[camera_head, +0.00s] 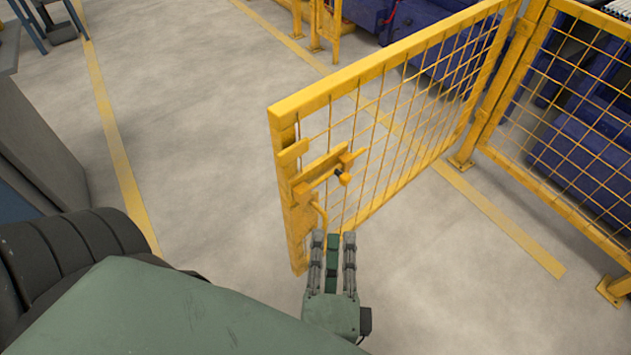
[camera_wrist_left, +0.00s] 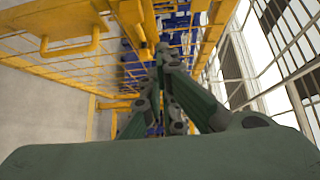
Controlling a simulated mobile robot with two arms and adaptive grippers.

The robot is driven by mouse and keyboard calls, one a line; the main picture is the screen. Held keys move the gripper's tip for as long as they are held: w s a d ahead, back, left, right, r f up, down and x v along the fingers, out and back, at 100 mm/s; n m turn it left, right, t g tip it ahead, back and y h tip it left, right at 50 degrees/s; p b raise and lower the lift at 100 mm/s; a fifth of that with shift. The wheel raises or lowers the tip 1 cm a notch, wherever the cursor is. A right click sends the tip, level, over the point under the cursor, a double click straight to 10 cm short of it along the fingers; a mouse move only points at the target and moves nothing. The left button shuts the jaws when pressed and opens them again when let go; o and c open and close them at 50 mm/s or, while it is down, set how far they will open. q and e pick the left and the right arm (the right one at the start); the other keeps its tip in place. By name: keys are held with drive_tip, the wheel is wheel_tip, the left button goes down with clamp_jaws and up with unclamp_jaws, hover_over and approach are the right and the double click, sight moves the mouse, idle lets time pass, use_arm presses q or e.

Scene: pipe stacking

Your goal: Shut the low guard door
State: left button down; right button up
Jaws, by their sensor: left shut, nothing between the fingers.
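The low guard door (camera_head: 395,60) is a yellow framed mesh panel. It stands open, swung out from its hinge-side post (camera_head: 500,85), with its free edge towards me. In the left wrist view my gripper's fingers (camera_wrist_left: 163,55) come together, with the door's handle (camera_wrist_left: 70,45) at upper left. My right gripper is not in view.
A fixed yellow mesh fence (camera_head: 580,120) runs to the right of the hinge. Another yellow post (camera_head: 325,25) stands at the back, with blue machinery (camera_head: 400,20) behind. Yellow floor lines cross the concrete. The floor left of the door is clear.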

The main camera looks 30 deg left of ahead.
use_arm(q)
drive_tip(key=r, duration=0.1)
hover_over(316, 181)
drive_tip(key=v, duration=0.4)
drive_tip(key=shift+w+d+r+p, duration=0.15)
drive_tip(key=shift+d+p, duration=0.1)
drive_tip(key=shift+p, duration=0.15)
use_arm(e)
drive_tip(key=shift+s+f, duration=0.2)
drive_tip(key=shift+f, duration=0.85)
